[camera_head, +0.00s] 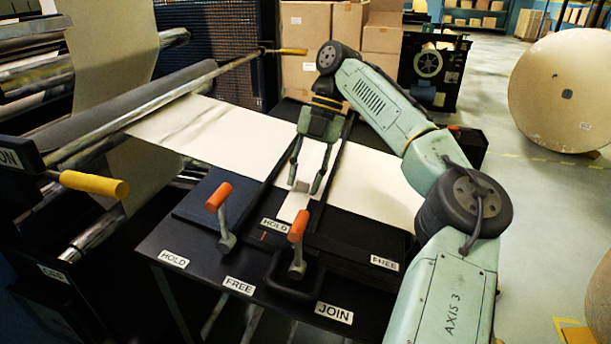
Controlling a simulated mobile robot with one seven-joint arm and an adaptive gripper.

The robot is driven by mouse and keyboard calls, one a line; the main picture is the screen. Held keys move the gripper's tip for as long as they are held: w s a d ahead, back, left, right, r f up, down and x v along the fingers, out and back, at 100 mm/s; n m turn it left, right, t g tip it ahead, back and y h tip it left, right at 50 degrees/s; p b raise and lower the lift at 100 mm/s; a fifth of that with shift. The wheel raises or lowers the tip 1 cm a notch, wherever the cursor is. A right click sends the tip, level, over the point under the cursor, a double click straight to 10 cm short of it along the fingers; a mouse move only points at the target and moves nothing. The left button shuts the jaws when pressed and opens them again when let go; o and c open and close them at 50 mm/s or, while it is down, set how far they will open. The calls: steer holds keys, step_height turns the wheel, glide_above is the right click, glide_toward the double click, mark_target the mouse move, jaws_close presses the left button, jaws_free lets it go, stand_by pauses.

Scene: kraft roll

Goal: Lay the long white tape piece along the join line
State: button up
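My gripper (304,187) points down over the pale paper web (225,133) on the splicing table, between two dark bars. Its two fingers are spread apart. A small greyish piece (300,186) shows between the fingertips; I cannot tell whether they touch it on both sides. A short white strip (294,206) lies just in front of it, probably the tape piece, partly hidden by the gripper. The join line itself cannot be made out under the gripper. A "JOIN" label (334,313) is on the table's front edge.
Two orange-topped levers (219,197) (298,226) stand upright close in front of my gripper, by HOLD and FREE labels. A yellow handle (95,185) and rollers (150,100) are at left. Cartons (306,40) stand behind; a large kraft roll (560,90) is at right.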

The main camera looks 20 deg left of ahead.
steer(key=o, duration=0.3)
steer(key=shift+v, duration=3)
steer(key=shift+w+d+r, duration=0.15)
steer(key=shift+w+r, duration=0.15)
steer(key=shift+r, duration=0.35)
steer(key=shift+s, duration=0.1)
